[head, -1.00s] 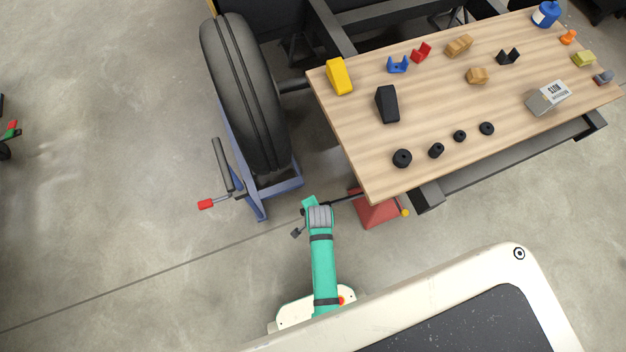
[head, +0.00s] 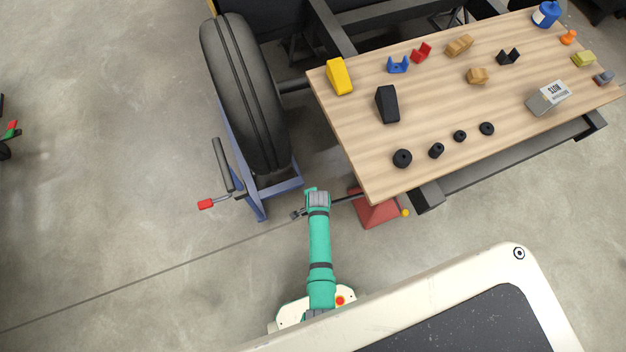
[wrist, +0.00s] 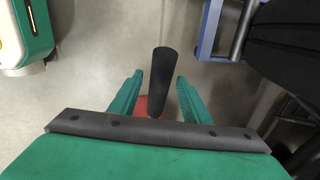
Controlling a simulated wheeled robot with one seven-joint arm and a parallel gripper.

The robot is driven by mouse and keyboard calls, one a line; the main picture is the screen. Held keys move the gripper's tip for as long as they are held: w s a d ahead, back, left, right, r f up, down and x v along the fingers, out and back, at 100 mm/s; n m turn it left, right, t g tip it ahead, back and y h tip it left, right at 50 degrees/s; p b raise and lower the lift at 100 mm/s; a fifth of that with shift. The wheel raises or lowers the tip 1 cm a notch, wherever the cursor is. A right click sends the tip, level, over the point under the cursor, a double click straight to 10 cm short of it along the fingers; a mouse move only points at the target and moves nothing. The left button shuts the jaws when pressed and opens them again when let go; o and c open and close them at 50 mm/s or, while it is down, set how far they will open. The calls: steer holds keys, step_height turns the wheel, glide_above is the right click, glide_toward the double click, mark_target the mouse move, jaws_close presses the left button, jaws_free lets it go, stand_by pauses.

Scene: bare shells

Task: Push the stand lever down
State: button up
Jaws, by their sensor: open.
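The red stand (head: 375,212) is on the floor by the near left corner of the table. Its dark lever (head: 347,199) sticks out to the left toward my gripper (head: 311,191). In the wrist view, the lever's black grip (wrist: 160,80) lies between the two teal fingers of my gripper (wrist: 159,76), with gaps on both sides. A bit of the red stand (wrist: 142,107) shows behind it. My gripper is open and not closed on the lever. In the head view, the lever's outer end is hidden by my arm.
A blue wheel dolly (head: 283,186) with a red-tipped handle (head: 205,204) holds a large tyre (head: 245,95) left of the stand. The wooden table (head: 440,120) carries several small parts. The floor (head: 110,240) at the left is mostly clear.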

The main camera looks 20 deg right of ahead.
steer(key=shift+w+f, duration=0.1)
steer(key=shift+f, duration=0.6)
